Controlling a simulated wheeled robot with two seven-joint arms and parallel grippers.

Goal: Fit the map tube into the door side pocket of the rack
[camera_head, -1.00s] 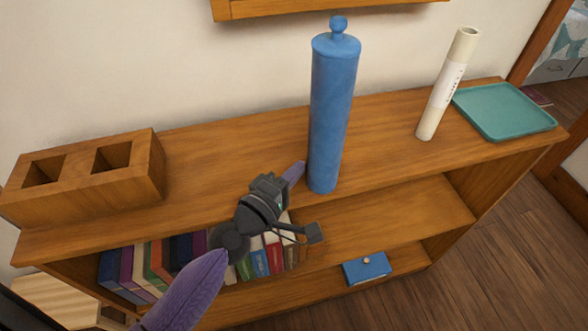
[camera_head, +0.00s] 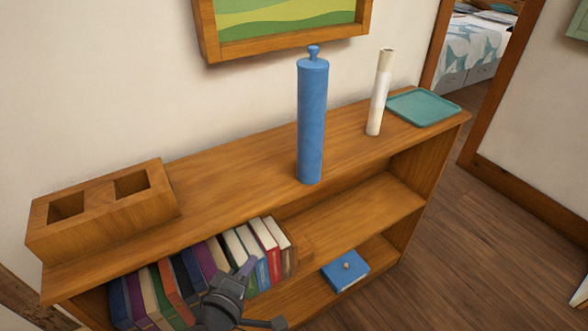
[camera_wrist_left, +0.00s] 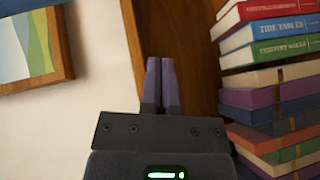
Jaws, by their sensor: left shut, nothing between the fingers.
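A wooden rack (camera_head: 110,225) with two square pockets sits at the left end of the shelf top. Its right pocket (camera_head: 132,185), on the doorway side, looks empty, as does the left one (camera_head: 67,207). A tall blue tube (camera_head: 311,130) with a knobbed cap stands upright mid-shelf. A slimmer white tube (camera_head: 378,98) with a beige top stands farther right. I cannot tell which is the map tube. My left gripper (camera_head: 246,267) is low in front of the books, apart from both tubes. Its purple fingers are closed and empty in the left wrist view (camera_wrist_left: 161,82).
A teal tray (camera_head: 424,107) lies at the shelf's right end. Several books (camera_head: 150,296) fill the compartment below the rack. A framed picture (camera_head: 285,42) hangs above. Shelf top between rack and blue tube is clear.

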